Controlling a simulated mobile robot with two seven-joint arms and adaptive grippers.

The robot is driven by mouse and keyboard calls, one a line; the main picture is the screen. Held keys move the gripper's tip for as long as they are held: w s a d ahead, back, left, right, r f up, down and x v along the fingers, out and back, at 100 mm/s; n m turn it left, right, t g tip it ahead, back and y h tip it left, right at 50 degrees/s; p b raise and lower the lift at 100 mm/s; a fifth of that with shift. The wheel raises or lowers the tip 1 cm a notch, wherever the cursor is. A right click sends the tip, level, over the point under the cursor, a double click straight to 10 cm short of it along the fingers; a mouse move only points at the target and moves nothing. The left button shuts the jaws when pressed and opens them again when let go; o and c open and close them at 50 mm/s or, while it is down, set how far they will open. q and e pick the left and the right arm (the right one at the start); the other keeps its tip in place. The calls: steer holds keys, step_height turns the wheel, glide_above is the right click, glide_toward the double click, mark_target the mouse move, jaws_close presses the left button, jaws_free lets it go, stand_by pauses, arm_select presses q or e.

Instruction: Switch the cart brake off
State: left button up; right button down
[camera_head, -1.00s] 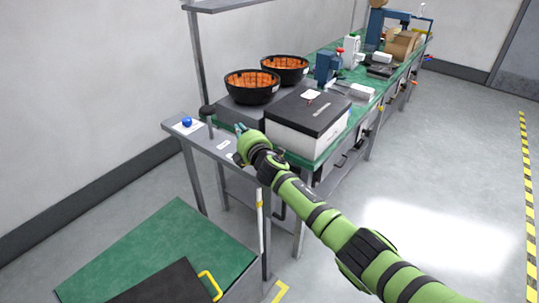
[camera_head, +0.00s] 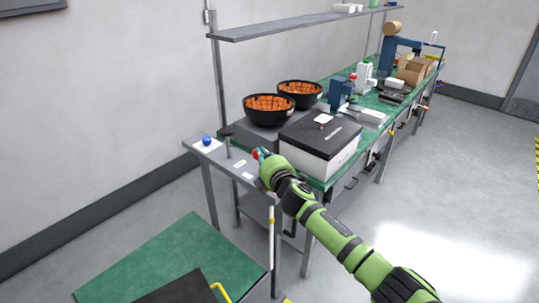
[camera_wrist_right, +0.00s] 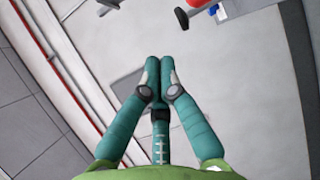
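A grey side shelf (camera_head: 216,162) at the near end of the bench carries an upright post with a dark knob (camera_head: 227,131), a blue knob (camera_head: 207,141) on a white plate, and small white labels. Which part is the cart brake I cannot tell. My right gripper (camera_head: 260,154) is just right of the post, close to a small red part partly hidden by it. In the right wrist view, my teal fingers (camera_wrist_right: 160,62) are together and empty; a dark knob (camera_wrist_right: 181,18) and a blue piece (camera_wrist_right: 213,9) lie ahead, apart from them. My left gripper is out of view.
A black-lidded white box (camera_head: 315,157) and two black bowls of orange pieces (camera_head: 270,119) stand on the bench. A green-topped surface (camera_head: 165,255) with a black case and yellow handle (camera_head: 221,292) is at the lower left. Open floor lies right.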

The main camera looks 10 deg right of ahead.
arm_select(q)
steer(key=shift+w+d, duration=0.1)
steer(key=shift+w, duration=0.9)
arm_select(e)
steer(key=s, duration=0.1)
steer(key=s+r, duration=0.1)
steer(key=s, duration=0.1)
steer(key=s+d+r, duration=0.1)
steer(key=shift+s+r, duration=0.2)
steer(key=shift+s, duration=0.15)
